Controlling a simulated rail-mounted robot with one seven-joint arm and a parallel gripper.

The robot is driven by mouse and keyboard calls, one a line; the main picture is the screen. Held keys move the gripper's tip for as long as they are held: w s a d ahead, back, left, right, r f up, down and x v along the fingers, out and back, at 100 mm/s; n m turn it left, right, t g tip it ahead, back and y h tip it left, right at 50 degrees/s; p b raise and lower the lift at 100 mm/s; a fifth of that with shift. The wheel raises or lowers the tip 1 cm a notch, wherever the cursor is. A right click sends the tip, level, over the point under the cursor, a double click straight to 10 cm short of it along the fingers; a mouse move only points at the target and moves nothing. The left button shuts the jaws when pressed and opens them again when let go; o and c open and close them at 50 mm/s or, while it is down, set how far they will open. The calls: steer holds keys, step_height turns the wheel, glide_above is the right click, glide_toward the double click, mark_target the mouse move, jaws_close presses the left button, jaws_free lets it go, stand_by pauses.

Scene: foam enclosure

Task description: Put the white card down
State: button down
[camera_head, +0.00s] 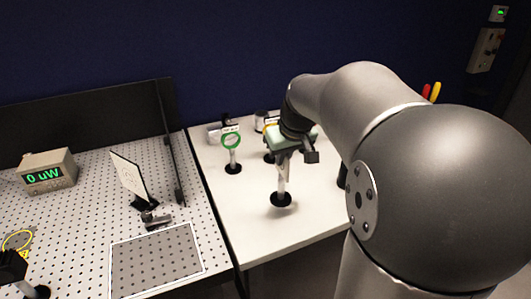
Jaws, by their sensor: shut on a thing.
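A white card (130,175) with a faint printed target stands upright, slightly tilted, on a dark base on the perforated board at the left. My gripper (284,163) is far to its right, over the white table, and is apart from it. The gripper is shut on a post-mounted piece, whose silver post and round black base (281,199) show below it. The fingers and the top of this piece are mostly hidden by the gripper body. I cannot tell whether the base touches the table.
The white table (225,213) also bears a green-ringed optic (231,141) and several partly hidden mounts. A dark upright panel (169,145) edges the perforated board (85,212). A meter (47,171) reads 0 uW. A white-outlined rectangle (119,256) at the board's front is clear.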

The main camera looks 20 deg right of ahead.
mark_target(282, 177)
steer(key=shift+w+d+f, duration=0.15)
steer(key=shift+d+f, duration=0.2)
steer(key=shift+f, duration=0.6)
steer(key=shift+w+d+f, duration=0.15)
steer(key=shift+d+f, duration=0.25)
steer(key=shift+f, duration=0.5)
steer(key=shift+w+d+f, duration=0.15)
steer(key=shift+d+f, duration=0.2)
steer(key=shift+f, duration=0.6)
steer(key=shift+f, duration=0.25)
steer(key=c, duration=1.6)
jaws_free()
steer(key=shift+r, duration=0.1)
